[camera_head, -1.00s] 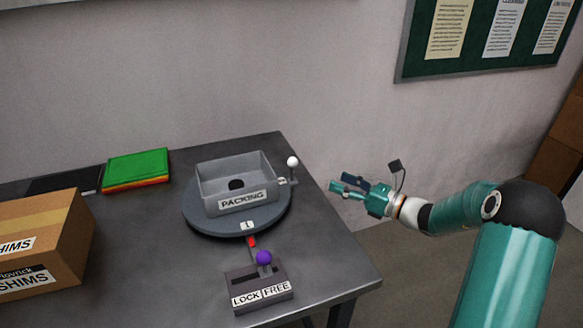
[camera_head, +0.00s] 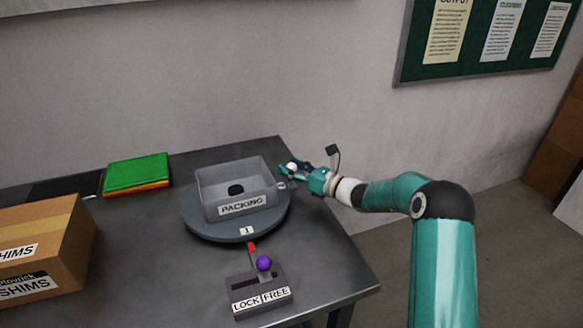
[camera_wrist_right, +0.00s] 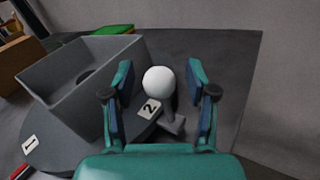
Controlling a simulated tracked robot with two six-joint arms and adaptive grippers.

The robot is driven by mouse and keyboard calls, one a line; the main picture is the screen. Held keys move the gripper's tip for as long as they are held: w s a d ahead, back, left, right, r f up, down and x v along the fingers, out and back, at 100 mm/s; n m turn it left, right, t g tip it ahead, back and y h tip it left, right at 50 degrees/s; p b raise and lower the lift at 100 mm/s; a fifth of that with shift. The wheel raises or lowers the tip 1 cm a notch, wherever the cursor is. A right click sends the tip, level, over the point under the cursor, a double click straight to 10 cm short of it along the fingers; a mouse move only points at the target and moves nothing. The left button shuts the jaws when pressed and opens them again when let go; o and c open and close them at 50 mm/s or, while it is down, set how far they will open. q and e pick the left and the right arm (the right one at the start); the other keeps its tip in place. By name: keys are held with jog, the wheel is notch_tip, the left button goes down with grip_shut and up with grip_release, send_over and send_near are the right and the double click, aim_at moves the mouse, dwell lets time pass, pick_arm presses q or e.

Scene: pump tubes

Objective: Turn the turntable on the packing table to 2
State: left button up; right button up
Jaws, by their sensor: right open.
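The round grey turntable (camera_head: 215,231) carries a grey box labelled PACKING (camera_head: 208,194). Its label 1 (camera_head: 247,231) faces the front, at the red marker (camera_head: 251,247). A white ball knob (camera_head: 291,166) stands on the turntable's right side; in the right wrist view the knob (camera_wrist_right: 158,81) is between the fingers, with label 2 (camera_wrist_right: 150,108) beside it. My right gripper (camera_head: 290,169) is open around the knob, with gaps on both sides. The lever with a purple knob (camera_head: 264,263) stands on the FREE side of the LOCK/FREE block (camera_head: 240,282). My left gripper is not in view.
A cardboard SHIMS box (camera_head: 75,240) stands at the left of the dark table (camera_head: 150,270). Green and other coloured sheets (camera_head: 137,171) lie at the back left. The wall is behind. The table's right edge is beneath my right arm.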

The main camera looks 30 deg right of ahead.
jog(key=shift+w, duration=0.1)
grip_shut()
dwell(0.3)
jog(key=shift+a, duration=0.25)
jog(key=shift+s, duration=0.35)
